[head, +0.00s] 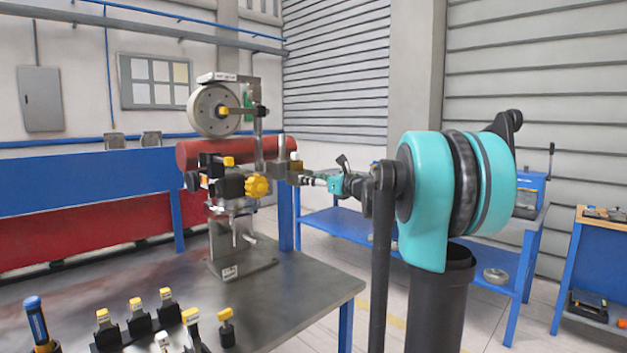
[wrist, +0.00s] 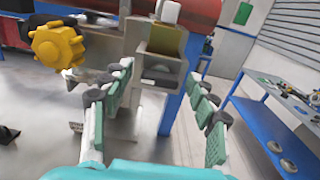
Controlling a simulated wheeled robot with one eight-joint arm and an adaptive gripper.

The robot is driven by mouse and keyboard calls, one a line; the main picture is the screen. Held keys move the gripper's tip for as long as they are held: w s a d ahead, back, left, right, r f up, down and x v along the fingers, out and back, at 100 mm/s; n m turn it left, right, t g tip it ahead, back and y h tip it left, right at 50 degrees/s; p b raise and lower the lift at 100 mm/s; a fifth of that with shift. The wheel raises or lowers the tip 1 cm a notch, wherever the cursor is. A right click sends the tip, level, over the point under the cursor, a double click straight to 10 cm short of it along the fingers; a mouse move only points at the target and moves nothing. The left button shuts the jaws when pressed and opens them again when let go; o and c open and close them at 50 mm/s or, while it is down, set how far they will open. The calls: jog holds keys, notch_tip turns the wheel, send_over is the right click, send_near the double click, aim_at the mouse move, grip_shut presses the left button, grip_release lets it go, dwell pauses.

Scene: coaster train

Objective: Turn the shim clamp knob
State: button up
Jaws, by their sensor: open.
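A yellow lobed knob (head: 257,186) sits on the side of the coaster wheel assembly on the metal table. I take it for the shim clamp knob, though no label on it can be read. It also shows at the upper left of the wrist view (wrist: 56,45), outside and left of my fingers. My gripper (head: 308,180) is just right of the knob in the head view and apart from it. In the wrist view my gripper (wrist: 160,76) is open, with a grey block (wrist: 162,68) with a yellowish face ahead between its fingers. Nothing is held.
A grey wheel (head: 214,111) and a red tube (head: 203,152) are part of or behind the assembly. Several yellow-topped black pieces (head: 138,318) and a blue-handled tool (head: 36,320) stand at the table's front left. A blue bench (head: 340,229) is behind my arm.

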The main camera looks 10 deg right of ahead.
jog(key=c, duration=1.2)
jog(key=shift+o, duration=0.2)
jog(key=n, duration=1.8)
jog(key=shift+s+a+f, duration=0.1)
jog(key=shift+s+f, duration=0.05)
jog(key=shift+f, duration=0.05)
jog(key=o, duration=1.2)
jog(key=shift+c, duration=0.2)
